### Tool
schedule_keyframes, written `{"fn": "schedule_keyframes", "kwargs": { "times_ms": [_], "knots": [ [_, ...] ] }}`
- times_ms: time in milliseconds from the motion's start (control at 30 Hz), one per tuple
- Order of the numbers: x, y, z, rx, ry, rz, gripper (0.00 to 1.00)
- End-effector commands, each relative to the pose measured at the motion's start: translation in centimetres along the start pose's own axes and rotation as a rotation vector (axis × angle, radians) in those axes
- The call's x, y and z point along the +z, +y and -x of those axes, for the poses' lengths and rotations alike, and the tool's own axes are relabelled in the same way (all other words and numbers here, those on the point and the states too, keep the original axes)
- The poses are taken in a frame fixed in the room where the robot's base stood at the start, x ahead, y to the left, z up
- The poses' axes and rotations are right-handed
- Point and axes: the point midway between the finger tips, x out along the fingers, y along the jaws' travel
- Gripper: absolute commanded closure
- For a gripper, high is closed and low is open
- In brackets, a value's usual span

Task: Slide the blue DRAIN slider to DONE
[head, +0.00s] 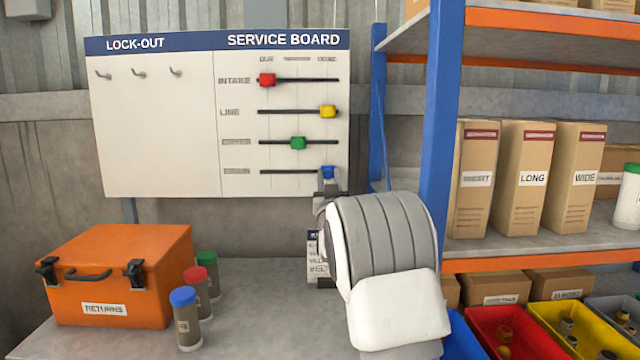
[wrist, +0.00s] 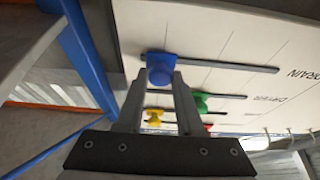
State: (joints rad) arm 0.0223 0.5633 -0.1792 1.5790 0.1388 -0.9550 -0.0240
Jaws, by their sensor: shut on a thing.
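The blue DRAIN slider (head: 328,172) sits on the lowest track of the service board (head: 160,150), at the right end, below the right-hand column heading. In the wrist view, the board appears turned over, and the blue slider (wrist: 161,68) is at the left end of its track, away from the DRAIN label. My gripper (head: 327,186) is at the slider from below and partly hides it. In the wrist view, my gripper's fingers (wrist: 160,82) are on either side of the slider, shut on it.
Above it are the red slider (head: 266,80) at left, the yellow slider (head: 328,111) at right and the green slider (head: 298,143) mid-track. A blue shelf post (head: 440,110) stands right of the board. An orange box (head: 120,270) and several capped containers stand on the bench.

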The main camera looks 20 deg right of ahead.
Motion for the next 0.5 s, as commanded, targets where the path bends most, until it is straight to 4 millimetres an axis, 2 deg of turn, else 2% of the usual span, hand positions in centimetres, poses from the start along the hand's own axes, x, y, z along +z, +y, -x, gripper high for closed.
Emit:
{"fn": "schedule_keyframes", "kwargs": {
  "times_ms": [167,200,367,500],
  "knots": [
    [-0.06,0.54,-0.05,0.009,0.0,0.003,1.0],
    [-0.06,0.55,-0.05,0.009,0.0,0.003,0.62],
    [-0.05,0.5,-0.04,0.009,0.0,0.003,0.34],
    [-0.04,0.36,-0.03,0.007,0.0,0.002,0.34]
  ]
}}
